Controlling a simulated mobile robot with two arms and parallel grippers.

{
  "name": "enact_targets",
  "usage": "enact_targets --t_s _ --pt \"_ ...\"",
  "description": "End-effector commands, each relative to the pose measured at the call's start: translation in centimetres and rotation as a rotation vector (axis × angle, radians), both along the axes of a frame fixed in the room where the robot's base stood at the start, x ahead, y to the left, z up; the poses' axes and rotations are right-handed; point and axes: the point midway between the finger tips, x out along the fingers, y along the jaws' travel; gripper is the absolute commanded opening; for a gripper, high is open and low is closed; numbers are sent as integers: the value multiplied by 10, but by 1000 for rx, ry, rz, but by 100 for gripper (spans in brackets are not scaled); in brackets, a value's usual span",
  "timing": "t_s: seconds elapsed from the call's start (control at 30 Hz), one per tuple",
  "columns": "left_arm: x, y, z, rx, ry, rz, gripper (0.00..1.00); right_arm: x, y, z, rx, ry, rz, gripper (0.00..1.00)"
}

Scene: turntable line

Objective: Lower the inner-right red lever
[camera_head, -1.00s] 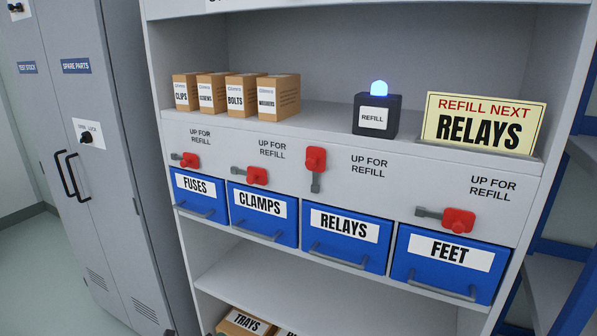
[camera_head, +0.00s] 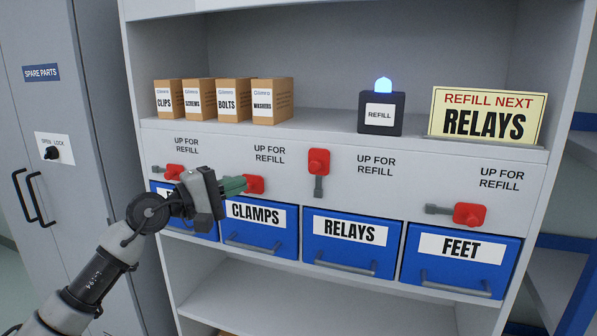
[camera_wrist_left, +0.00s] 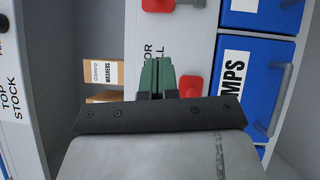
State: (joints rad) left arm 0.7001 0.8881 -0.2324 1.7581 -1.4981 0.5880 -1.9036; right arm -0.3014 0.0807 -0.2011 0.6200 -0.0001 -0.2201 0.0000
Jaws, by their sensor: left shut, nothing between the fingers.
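The inner-right red lever (camera_head: 319,162) is on the shelf face above the RELAYS bin (camera_head: 342,257). Its red block is at the top and its grey bar points down. In the left wrist view, which is turned sideways, this lever (camera_wrist_left: 157,5) is cut off at the top edge. My left gripper (camera_head: 242,185) comes in from the left, in front of the CLAMPS lever (camera_head: 254,184), partly covering it. Its green fingers (camera_wrist_left: 157,66) are shut and empty. Whether they touch the CLAMPS lever cannot be told. My right gripper is not in view.
The FUSES lever (camera_head: 174,172) and FEET lever (camera_head: 469,214) have grey bars pointing left. Above are boxes, a blue-lit REFILL lamp (camera_head: 380,112) and a sign reading REFILL NEXT RELAYS (camera_head: 487,115). Bin handles stick out below. A grey cabinet (camera_head: 60,110) stands left.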

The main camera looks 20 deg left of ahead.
Motion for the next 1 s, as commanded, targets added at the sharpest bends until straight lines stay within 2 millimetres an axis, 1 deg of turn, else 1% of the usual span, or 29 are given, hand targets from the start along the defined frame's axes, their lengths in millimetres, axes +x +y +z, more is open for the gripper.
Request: enact_targets --t_s 0.17,0.27,0.37,0.5,0.73,0.8,0.9,1.0 --pt "2 -1 1 -5 2 0 0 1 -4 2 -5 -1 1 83" --pt "9 -6 3 -9 3 0 0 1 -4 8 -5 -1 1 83" --pt "21 -16 7 -8 2 -2 0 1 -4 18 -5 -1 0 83" --pt "45 -35 11 -11 3 -2 0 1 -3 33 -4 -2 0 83" --pt "82 -64 14 -11 5 -3 0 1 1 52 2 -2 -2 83" --pt "82 -76 17 -7 5 -4 0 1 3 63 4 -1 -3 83" --pt "83 -88 17 -8 5 -2 0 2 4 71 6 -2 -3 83" --pt "84 -96 16 -8 5 -2 0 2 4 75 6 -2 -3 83"
